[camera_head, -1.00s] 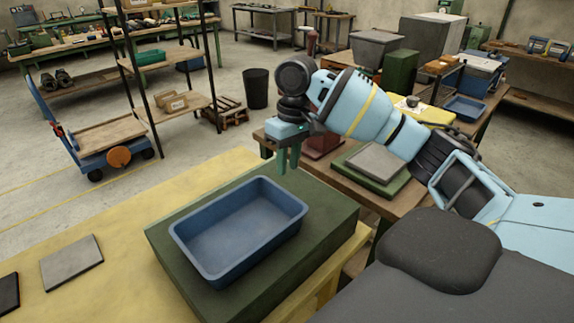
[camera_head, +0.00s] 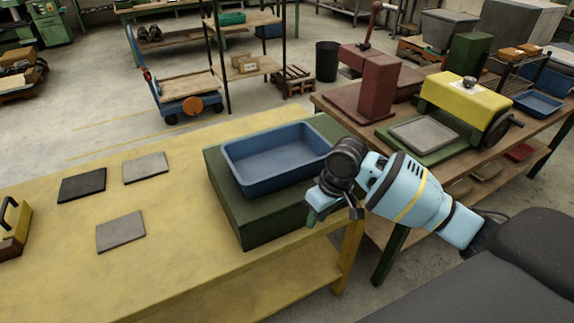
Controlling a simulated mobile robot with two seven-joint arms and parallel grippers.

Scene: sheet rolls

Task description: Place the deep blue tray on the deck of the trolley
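The deep blue tray (camera_head: 262,185), empty inside, sits on a dark green block (camera_head: 262,222) on the yellow bench. My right gripper (camera_head: 330,214) hangs at the tray's near right corner, beside the block's right end. Its wrist covers part of that corner; whether it touches the tray is unclear. Its fingers are small and partly hidden, so I cannot tell their opening; I see nothing held. The trolley (camera_head: 191,107), blue with a wooden deck (camera_head: 184,86) and an upright handle at its left, stands on the floor beyond the bench. The deck looks bare. My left gripper is out of view.
Flat plates (camera_head: 120,231) lie on the yellow bench (camera_head: 170,270). A wooden bench at right holds a maroon press (camera_head: 378,85), a yellow machine (camera_head: 465,100) and another blue tray (camera_head: 538,103). A shelf rack (camera_head: 252,68) stands behind the trolley. Open floor (camera_head: 100,135) lies left of the trolley.

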